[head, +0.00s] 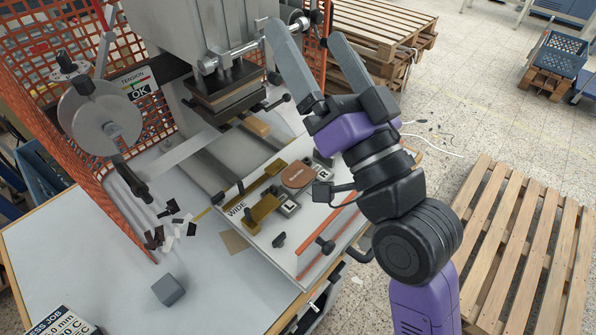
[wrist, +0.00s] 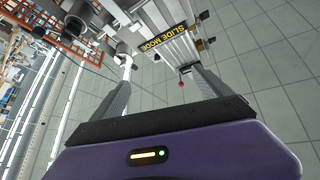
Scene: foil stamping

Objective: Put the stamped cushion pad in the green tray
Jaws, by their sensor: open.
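My gripper (head: 303,32) is raised beside the front of the press, its open fingers pointing up and away. One finger is close to the press's horizontal bar (head: 245,46); I cannot tell if they touch. In the wrist view the open fingers (wrist: 160,68) have nothing clearly held between them. A round reddish-brown disc (head: 297,174) with a faint mark lies on the press's pale work plate; I cannot tell whether it is the stamped cushion pad. I see no green tray in either view.
Brass and grey fixtures (head: 264,207) surround the disc. A grey block (head: 168,290) and dark scraps (head: 160,236) lie on the bench (head: 95,240). Orange mesh (head: 60,62) guards the left. A wooden pallet (head: 525,240) lies at right; a blue crate (head: 562,52) stands beyond open floor.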

